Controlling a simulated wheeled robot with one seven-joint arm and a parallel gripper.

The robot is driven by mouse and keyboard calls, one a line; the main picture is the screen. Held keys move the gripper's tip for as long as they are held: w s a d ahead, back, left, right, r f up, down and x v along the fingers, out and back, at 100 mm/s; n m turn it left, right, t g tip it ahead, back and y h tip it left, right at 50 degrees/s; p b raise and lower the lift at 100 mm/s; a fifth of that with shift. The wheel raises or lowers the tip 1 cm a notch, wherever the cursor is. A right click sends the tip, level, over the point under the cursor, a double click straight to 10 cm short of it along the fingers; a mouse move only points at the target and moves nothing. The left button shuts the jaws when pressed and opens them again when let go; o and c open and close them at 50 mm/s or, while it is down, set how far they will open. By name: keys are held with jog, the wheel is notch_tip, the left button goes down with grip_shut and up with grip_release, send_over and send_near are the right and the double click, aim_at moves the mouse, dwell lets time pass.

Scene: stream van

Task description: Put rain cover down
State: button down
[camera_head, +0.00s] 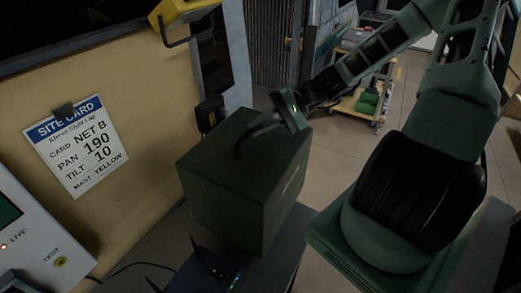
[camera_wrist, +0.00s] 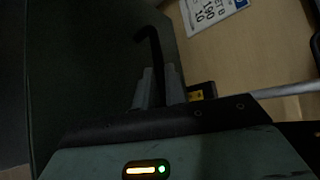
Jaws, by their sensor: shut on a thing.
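The rain cover is a dark green box (camera_head: 225,190) with a black handle (camera_head: 240,148) on top, in the middle of the head view. My gripper (camera_head: 262,124) reaches in from the right and is shut on the handle. In the wrist view the handle (camera_wrist: 150,42) rises from between the fingers (camera_wrist: 158,90), with the dark cover behind it. The cover looks about upright. Below it is a dark device (camera_head: 215,270) with small lights and stubby antennas. The head view does not clearly show whether the cover's bottom touches anything.
A site card (camera_head: 78,145) hangs on the tan wall at left, above a white panel (camera_head: 35,235) with a test button. A yellow bracket (camera_head: 180,12) juts out at top. A low cart (camera_head: 368,100) stands behind. Open floor (camera_head: 335,150) shows right of the cover.

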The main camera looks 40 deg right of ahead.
aim_at(260, 152)
notch_tip(260, 152, down, 8)
jog(key=shift+r+p, duration=0.1)
jog(key=shift+p, duration=0.7)
jog(key=shift+f, duration=0.3)
jog(key=shift+f+b, duration=0.3)
jog(key=shift+f, duration=0.2)
jog(key=c, duration=1.5)
grip_release()
jog(key=shift+o, duration=0.2)
jog(key=shift+r, duration=0.15)
